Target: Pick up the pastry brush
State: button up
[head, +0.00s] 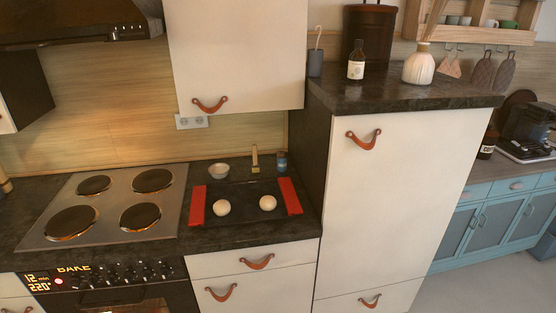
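The pastry brush (255,158) is at the back of the dark counter, right of the stove. Its light wooden handle points up and its yellowish bristle end is low, behind the dark tray. It looks upright or leaning; I cannot tell whether it touches the wall. A small pale bowl (219,171) is to its left and a small blue-grey jar (281,160) is close on its right. My gripper is not in this view.
A dark tray (245,191) with red ends holds two pale dough balls in front of the brush. A stove (112,205) lies to the left. A tall cabinet (385,195) rises on the right, and a white wall cupboard (238,50) hangs above.

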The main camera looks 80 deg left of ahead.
aim_at(255, 166)
jog(key=z, duration=0.1)
jog(key=i, duration=0.2)
jog(key=u, duration=4.05)
jog(key=i, duration=0.9)
jog(key=z, duration=0.05)
